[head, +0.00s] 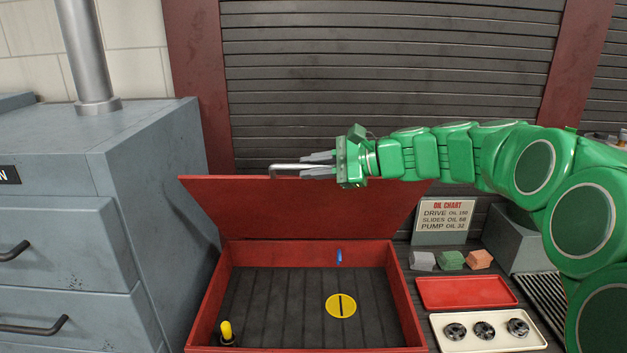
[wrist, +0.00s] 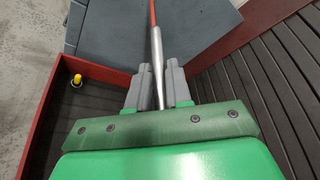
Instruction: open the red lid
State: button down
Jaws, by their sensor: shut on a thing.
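The red lid (head: 300,208) stands raised at the back of the red box (head: 405,305), tilted up with its inside facing me. A metal bar handle (head: 285,167) is at the lid's top edge. My gripper (head: 305,168) is shut on this handle, coming from the right. In the wrist view the grey fingers of my gripper (wrist: 158,85) close around the silver handle bar (wrist: 157,55), and the lid's edge shows as a thin red strip (wrist: 152,12). The box is open, and its dark slatted floor shows.
In the box are a yellow disc (head: 341,305), a small blue object (head: 339,257) and a yellow-topped knob (head: 227,333). A grey cabinet (head: 150,150) stands close on the left. To the right are a red tray (head: 466,292), a cream tray (head: 540,340), coloured blocks (head: 451,260) and an oil chart (head: 444,220).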

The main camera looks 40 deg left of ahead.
jog(key=shift+w+a+r+m, duration=0.3)
jog(key=shift+w+a+r, duration=0.6)
jog(key=shift+w+a, duration=0.15)
jog(key=w+a+r+m, duration=0.1)
jog(key=w+a+r, duration=0.1)
jog(key=w+a, duration=0.2)
jog(key=shift+r+h, duration=0.4)
jog(key=shift+w+r, duration=0.1)
jog(key=shift+w, duration=0.05)
jog(key=c, duration=1.1)
grip_release()
jog(key=shift+g, duration=0.3)
jog(key=shift+r, duration=0.1)
jog(key=shift+v, duration=3.8)
jog(key=shift+w, duration=0.1)
